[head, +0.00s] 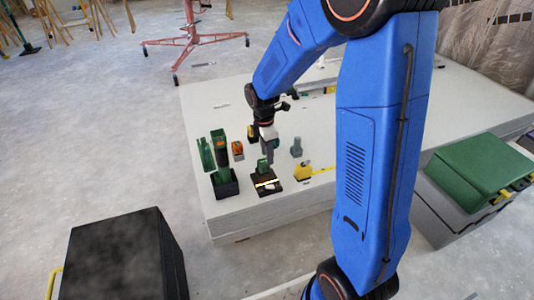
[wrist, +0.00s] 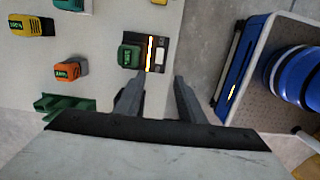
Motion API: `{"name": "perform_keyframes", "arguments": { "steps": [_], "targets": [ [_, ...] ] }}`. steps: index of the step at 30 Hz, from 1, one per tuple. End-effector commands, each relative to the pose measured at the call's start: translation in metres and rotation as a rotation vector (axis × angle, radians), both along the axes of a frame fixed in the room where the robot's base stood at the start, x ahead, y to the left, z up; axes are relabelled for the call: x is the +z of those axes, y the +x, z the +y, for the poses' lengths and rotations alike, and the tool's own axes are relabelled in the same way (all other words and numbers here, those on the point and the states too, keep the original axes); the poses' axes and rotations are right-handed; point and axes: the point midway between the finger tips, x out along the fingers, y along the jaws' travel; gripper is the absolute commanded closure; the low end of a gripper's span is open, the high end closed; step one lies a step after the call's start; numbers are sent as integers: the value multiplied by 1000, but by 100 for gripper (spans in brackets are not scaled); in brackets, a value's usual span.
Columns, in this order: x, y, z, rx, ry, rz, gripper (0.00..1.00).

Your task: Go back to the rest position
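My blue arm reaches over the pale panel stack, and my gripper (head: 268,150) hangs just above a green battery (head: 263,166) that sits on a black charger (head: 267,184). In the wrist view my gripper (wrist: 158,88) has its two grey fingers spread with a gap between them, and nothing shows held. The green battery (wrist: 130,55) and the charger (wrist: 157,55) with its lit yellow strip lie just beyond the fingertips. The exact clearance between fingers and battery cannot be told.
A black box (head: 125,255) and a green-lidded case (head: 478,165) flank the front.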

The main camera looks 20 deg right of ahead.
Motion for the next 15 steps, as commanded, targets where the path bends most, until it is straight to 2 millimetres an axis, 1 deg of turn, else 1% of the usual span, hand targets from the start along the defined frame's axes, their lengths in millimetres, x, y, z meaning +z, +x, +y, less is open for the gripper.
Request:
{"name": "perform_keyframes", "arguments": {
  "steps": [8, 10, 14, 15],
  "targets": [
    [0, 0, 0, -1, 0, -1, 64],
    [3, -1, 0, -11, 1, -5, 64],
    [19, -10, -3, -71, 5, -29, 64],
    [27, -15, -4, -104, 8, -41, 64]
  ]
}}
